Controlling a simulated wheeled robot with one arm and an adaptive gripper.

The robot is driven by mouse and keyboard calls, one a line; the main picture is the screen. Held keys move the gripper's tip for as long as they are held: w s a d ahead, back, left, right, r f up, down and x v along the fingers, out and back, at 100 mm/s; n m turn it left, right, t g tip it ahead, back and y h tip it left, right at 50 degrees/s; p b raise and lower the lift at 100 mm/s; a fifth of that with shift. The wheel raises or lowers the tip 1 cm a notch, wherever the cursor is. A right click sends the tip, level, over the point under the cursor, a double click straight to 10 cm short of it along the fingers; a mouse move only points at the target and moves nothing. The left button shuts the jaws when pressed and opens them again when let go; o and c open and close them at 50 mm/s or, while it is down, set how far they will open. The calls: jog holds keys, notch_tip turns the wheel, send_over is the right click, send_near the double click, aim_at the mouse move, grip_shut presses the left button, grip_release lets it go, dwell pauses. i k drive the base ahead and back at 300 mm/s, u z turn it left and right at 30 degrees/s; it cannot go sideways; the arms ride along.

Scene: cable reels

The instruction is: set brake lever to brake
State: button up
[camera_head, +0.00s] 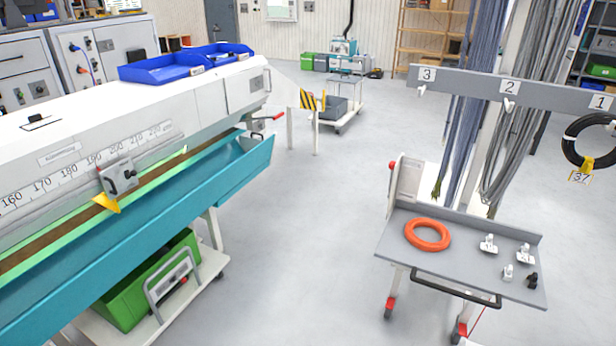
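No part is plainly labelled as the brake lever. A small red-tipped lever (268,117) sticks out at the far end of the long white machine (215,95), above the end of its teal trough (245,165). It lies roughly level, and I cannot tell whether it is the brake lever or which setting it is in. A red knob (392,166) shows on the side of a pale upright box (405,183) behind the grey cart. My gripper is not in view.
The grey cart (455,257) at right carries an orange ring (427,234) and several small pieces. A numbered hook rail (540,92) holds a black cable coil (590,140). A green crate (145,290) sits under the trough. The central floor (300,235) is clear.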

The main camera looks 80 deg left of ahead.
aim_at(391, 164)
jog(key=u, duration=2.45)
jog(key=i, duration=0.35)
jog(key=u, duration=0.95)
jog(key=i, duration=2.65)
jog(key=z, duration=0.9)
jog(key=i, duration=0.4)
jog(key=z, duration=0.35)
